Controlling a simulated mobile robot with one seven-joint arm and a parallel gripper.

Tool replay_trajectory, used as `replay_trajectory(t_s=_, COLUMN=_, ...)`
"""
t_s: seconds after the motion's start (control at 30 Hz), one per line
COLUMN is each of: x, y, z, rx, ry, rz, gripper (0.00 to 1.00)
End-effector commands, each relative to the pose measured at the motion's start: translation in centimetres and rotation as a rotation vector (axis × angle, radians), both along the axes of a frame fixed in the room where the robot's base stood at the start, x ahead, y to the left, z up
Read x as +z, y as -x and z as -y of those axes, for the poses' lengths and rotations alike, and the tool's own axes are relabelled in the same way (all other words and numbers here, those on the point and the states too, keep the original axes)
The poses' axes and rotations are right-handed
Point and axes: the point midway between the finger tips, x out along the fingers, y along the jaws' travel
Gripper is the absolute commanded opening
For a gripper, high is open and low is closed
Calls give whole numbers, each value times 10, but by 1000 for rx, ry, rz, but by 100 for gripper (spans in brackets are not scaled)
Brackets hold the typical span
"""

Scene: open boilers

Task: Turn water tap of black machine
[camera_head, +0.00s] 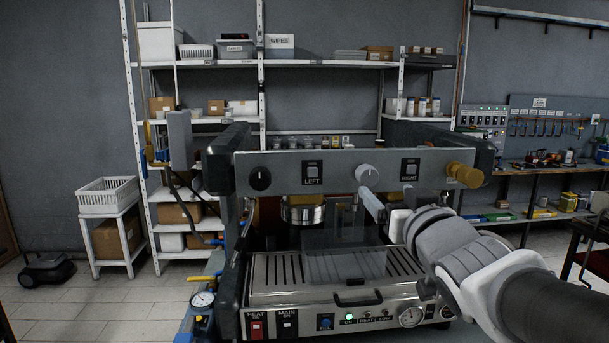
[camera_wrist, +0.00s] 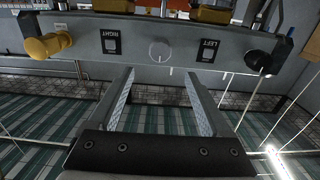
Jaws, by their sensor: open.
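The machine with black side panels and a grey front panel (camera_head: 330,160) stands in front of me. Its panel carries a black knob (camera_head: 260,179) on the left, a white knob (camera_head: 367,174) in the middle and a yellow knob (camera_head: 465,174) on the right. I cannot tell which knob is the water tap. My gripper (camera_head: 370,197) is open and empty, just below the white knob. In the wrist view the picture is upside down; the white knob (camera_wrist: 159,51) lies beyond and between my open fingertips (camera_wrist: 158,75), apparently not touched.
LEFT (camera_head: 312,172) and RIGHT (camera_head: 410,170) switches flank the white knob. A drip tray (camera_head: 270,290) lies below, and my arm crosses at the right. A pressure gauge with a yellow-handled valve (camera_head: 203,299) is at the lower left. Shelves (camera_head: 200,62) stand behind.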

Motion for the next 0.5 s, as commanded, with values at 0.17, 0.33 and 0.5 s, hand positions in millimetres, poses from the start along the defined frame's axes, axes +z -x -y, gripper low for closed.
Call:
replay_trajectory(t_s=0.17, x=-1, y=-27, z=-1, rx=-1, ry=-1, rz=-2, gripper=82)
replay_trajectory(t_s=0.33, x=-1, y=-53, z=-2, rx=0, ry=-1, rz=-2, gripper=82)
replay_trajectory(t_s=0.5, x=0, y=-79, z=-3, rx=0, ry=-1, rz=-2, gripper=82)
